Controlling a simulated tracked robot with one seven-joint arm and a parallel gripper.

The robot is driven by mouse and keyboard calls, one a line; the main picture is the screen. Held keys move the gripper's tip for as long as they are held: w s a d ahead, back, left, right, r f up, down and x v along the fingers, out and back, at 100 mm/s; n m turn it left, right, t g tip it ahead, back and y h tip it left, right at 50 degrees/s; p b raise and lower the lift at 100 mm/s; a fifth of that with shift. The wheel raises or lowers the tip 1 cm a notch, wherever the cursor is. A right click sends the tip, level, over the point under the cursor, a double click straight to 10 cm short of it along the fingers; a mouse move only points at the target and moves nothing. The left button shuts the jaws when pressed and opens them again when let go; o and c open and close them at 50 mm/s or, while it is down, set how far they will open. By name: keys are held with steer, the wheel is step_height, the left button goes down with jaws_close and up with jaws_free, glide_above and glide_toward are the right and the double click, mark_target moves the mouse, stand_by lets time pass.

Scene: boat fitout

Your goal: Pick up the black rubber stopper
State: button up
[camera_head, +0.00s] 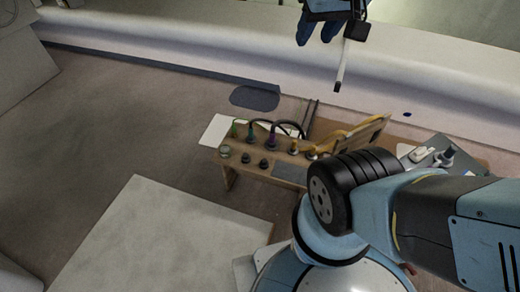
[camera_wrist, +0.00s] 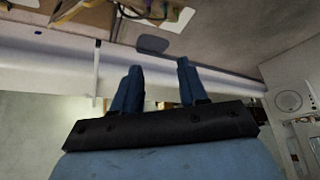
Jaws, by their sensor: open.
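Small dark knob-like pieces, one on the front of the wooden stand (camera_head: 228,182) at left (camera_head: 245,158) and one beside it (camera_head: 263,163), show in the head view. Either could be the black rubber stopper; they are too small to tell. My gripper (camera_head: 318,32) is at the top of the head view, high above and beyond the stand, near the pale hull side. In the wrist view my gripper (camera_wrist: 158,72) has its two blue fingers apart with nothing between them. The wrist view shows only part of the stand, upside down at the top.
Several coloured-neck fittings and a dark looped cable stand on the wooden stand. A yellow-edged board (camera_head: 362,135) leans at its right. A grey tray with small parts (camera_head: 430,157) lies farther right. A pale panel (camera_head: 150,240) fills the lower left. Open floor (camera_head: 130,120) lies left.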

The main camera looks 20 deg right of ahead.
steer(key=shift+o, duration=1.4)
steer(key=shift+w, duration=0.2)
steer(key=o, duration=0.3)
steer(key=shift+m+g, duration=0.3)
steer(key=w, duration=0.2)
steer(key=w+f, duration=0.1)
steer(key=w, duration=0.1)
steer(key=w+f, duration=0.1)
steer(key=w, duration=0.2)
steer(key=shift+w+d+f, duration=0.1)
steer(key=shift+d+f, duration=0.05)
steer(key=shift+f, duration=0.05)
steer(key=shift+o, duration=0.2)
steer(key=m+g, duration=0.2)
steer(key=g, duration=0.2)
glide_above(264, 161)
step_height(264, 161, down, 62)
steer(key=f, duration=0.1)
step_height(264, 161, down, 7)
steer(key=shift+d+f, duration=0.15)
steer(key=shift+w+f, duration=0.1)
steer(key=shift+f, duration=2.45)
